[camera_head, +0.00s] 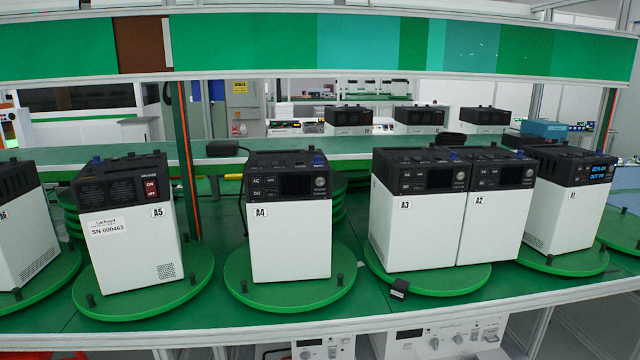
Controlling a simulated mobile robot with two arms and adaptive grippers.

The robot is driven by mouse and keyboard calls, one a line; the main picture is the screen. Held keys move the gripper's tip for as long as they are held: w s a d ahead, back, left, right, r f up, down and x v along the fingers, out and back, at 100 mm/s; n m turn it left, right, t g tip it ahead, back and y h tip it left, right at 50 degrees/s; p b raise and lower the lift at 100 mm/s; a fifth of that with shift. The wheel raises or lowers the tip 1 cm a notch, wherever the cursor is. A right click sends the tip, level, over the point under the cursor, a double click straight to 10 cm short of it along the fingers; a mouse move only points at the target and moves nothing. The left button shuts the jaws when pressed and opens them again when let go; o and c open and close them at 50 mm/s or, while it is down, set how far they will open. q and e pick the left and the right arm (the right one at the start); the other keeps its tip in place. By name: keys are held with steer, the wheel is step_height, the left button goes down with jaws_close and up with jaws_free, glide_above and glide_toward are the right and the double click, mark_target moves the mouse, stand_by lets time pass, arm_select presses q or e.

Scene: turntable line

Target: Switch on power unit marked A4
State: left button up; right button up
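The power unit marked A4 (290,225) is a white box with a black top panel. It stands upright near the middle of the view on a round green turntable (260,296). Its label is at the upper left of the white front. Its black panel (285,187) carries AC and DC buttons, a dark screen with nothing lit on it, and a round knob or socket at the right. Neither of my grippers is in view.
Unit A5 (135,245) stands left of A4, turned to show a red switch. Unit A6 (22,235) is cut off at the left edge. Units A3 (405,235) and A2 (490,230) stand close together at right. Unit A1 (565,215) has a lit blue display. A green overhead panel (280,42) spans the top.

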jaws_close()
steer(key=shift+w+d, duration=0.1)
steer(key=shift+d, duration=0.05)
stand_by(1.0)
